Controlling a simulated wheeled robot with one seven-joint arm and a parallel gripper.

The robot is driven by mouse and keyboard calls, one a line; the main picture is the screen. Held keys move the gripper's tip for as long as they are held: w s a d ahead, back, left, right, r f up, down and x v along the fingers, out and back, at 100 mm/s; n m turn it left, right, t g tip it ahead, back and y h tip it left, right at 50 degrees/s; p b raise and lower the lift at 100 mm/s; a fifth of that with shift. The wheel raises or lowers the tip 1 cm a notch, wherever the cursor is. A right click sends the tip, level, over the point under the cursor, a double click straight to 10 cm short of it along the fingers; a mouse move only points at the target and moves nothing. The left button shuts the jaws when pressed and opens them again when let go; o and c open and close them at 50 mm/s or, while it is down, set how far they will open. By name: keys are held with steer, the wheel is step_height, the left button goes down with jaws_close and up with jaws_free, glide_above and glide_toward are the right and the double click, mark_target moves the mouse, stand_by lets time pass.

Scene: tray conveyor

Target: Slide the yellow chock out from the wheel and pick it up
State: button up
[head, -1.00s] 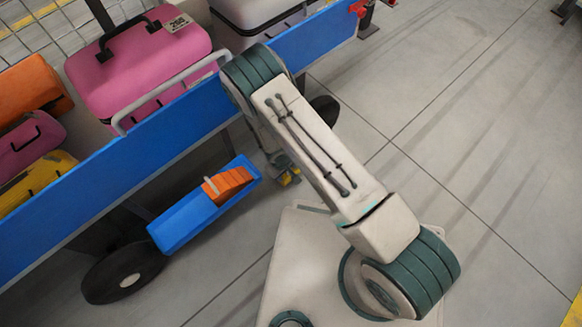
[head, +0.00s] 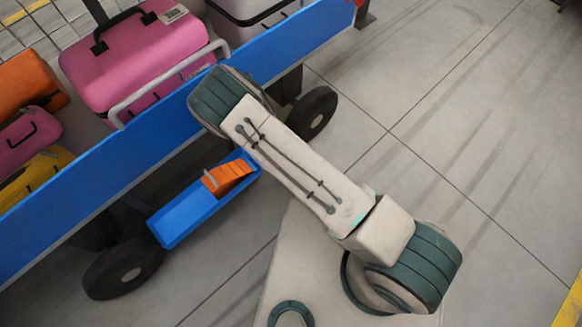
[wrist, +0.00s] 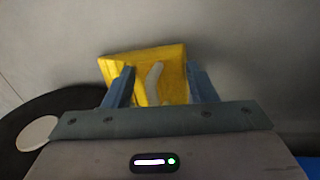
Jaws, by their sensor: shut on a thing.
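The yellow chock (wrist: 120,68) is in the wrist view, between the two blue-grey fingers of my gripper (wrist: 161,76). A pale curved handle (wrist: 153,80) stands on its face, and the fingers are shut on the chock. A dark wheel with a pale hub (wrist: 38,133) is at the lower left of that view, apart from the chock. In the head view the cart's wheels show at the right (head: 312,112) and lower left (head: 124,270). My arm hides the gripper and chock there.
The blue cart side (head: 150,140) runs diagonally, with suitcases such as a pink one (head: 140,60) above it. A blue tray (head: 180,222) holding orange chocks (head: 228,178) hangs below. Grey floor (head: 440,130) to the right is clear.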

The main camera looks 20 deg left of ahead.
steer(key=shift+s+d+f, duration=0.2)
steer(key=shift+d, duration=0.15)
steer(key=shift+s+d+f, duration=0.15)
steer(key=shift+d, duration=0.2)
steer(key=shift+s+d+b, duration=0.3)
steer(key=shift+d, duration=0.35)
steer(key=o, duration=1.5)
steer(key=shift+w, duration=0.1)
steer(key=shift+a+r, duration=0.2)
steer(key=shift+a, duration=0.05)
steer(key=r+p, duration=0.2)
steer(key=r, duration=0.2)
steer(key=s+r+p, duration=0.1)
steer(key=r+p, duration=0.1)
steer(key=r, duration=0.3)
steer(key=s+a+r+p, duration=0.1)
steer(key=r+p, duration=0.1)
steer(key=r, duration=0.2)
steer(key=shift+a+r+p, duration=0.1)
steer(key=shift+r+p, duration=0.05)
steer(key=shift+p, duration=0.2)
